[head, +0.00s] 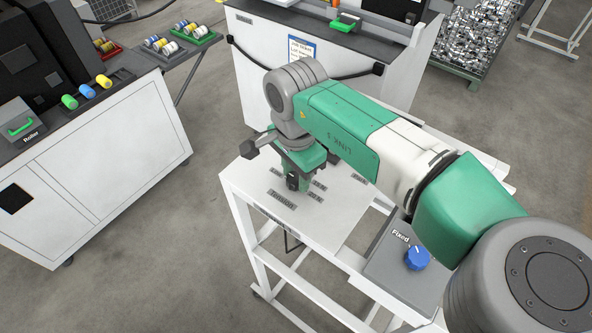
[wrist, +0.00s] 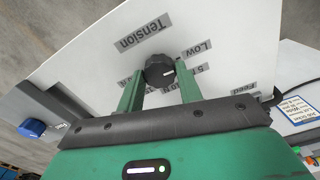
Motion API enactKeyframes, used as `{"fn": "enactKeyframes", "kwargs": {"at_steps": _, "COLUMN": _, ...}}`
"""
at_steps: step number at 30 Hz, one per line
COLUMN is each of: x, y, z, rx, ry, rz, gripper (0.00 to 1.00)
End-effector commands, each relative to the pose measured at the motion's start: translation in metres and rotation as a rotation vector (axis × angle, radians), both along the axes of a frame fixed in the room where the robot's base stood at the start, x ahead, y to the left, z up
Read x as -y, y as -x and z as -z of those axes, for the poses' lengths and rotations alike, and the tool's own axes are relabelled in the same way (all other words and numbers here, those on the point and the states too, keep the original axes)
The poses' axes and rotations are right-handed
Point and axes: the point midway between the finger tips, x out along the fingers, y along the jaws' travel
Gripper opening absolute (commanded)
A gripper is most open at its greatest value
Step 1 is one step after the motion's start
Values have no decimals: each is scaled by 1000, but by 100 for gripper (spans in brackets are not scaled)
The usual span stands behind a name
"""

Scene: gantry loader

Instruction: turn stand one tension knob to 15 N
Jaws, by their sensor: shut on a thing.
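The black tension knob (wrist: 158,70) stands on a white panel (wrist: 100,62) beside a "Tension" label (wrist: 144,32). In the wrist view its white pointer line lies on the right side of the knob, toward the "Low" and "5 N" labels (wrist: 197,69). My gripper (wrist: 158,82) is shut on the knob, one green finger on each side. Other scale labels are partly hidden behind the fingers and palm. In the head view my gripper (head: 292,180) points down at the white stand top (head: 245,190), and the knob shows only as a dark patch between the fingers.
A blue knob (head: 417,258) labelled "Fixed" sits on a grey box at the stand's right. A white cabinet (head: 265,60) with a cable is behind. A left bench (head: 110,150) carries green, blue and yellow rollers. Bare floor lies between bench and stand.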

Motion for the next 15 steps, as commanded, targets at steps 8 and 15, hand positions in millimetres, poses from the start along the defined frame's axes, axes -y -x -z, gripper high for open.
{"fn": "enactKeyframes", "kwargs": {"at_steps": 8, "x": 1, "y": 0, "z": -2, "rx": -2, "ry": 1, "rz": 193, "gripper": 13}}
{"fn": "enactKeyframes", "kwargs": {"at_steps": 15, "x": 1, "y": 0, "z": -2, "rx": 0, "ry": 0, "rz": 422, "gripper": 13}}
